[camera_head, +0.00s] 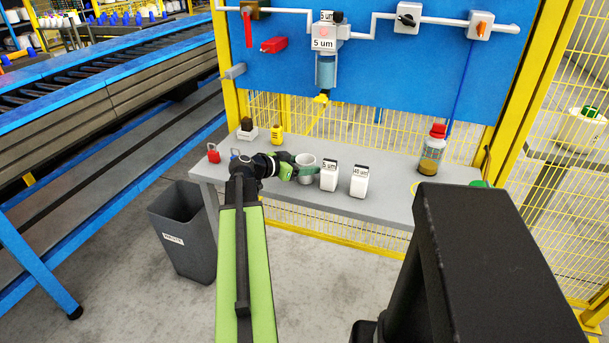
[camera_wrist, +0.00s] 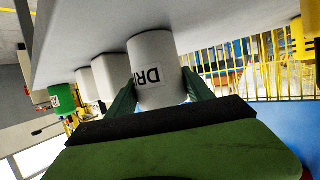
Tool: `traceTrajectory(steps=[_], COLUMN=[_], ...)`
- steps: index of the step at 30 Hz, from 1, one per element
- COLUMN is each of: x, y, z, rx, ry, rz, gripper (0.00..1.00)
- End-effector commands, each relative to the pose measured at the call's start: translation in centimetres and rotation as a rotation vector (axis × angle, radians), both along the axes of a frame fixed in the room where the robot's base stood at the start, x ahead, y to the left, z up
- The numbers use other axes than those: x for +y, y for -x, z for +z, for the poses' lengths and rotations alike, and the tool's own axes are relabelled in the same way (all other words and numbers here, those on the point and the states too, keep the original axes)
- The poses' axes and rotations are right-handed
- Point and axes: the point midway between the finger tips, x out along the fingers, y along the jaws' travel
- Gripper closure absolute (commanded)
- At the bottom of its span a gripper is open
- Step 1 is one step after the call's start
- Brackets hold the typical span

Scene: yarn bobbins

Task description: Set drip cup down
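The drip cup (camera_head: 306,159) is a pale grey cylinder at the grey bench (camera_head: 400,204), left of two white boxes. In the wrist view, the drip cup (camera_wrist: 155,62) carries a label reading "DR", the rest hidden. The cup looks upright. Whether a thin gap remains under it, I cannot tell.
White boxes labelled "5 um" (camera_head: 329,179) and "40 um" (camera_head: 359,183) stand right of the cup. A red-capped bottle (camera_head: 432,152) is further right. A red padlock (camera_head: 213,154) lies left. A filter bowl (camera_head: 326,72) hangs above. A grey bin (camera_head: 183,232) stands below.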

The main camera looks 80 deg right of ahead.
Motion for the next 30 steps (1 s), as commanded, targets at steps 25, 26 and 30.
traceTrajectory(steps=[25, 26, 30], x=[0.0, 0.0, 0.0], y=[-0.1, -0.1, -0.1], z=[5.3, 6.0, 8.9], rx=[0.0, 0.0, 0.0], ry=[0.0, 0.0, 0.0], rz=[0.001, 0.001, 0.001], gripper=[0.87, 0.87, 0.87])
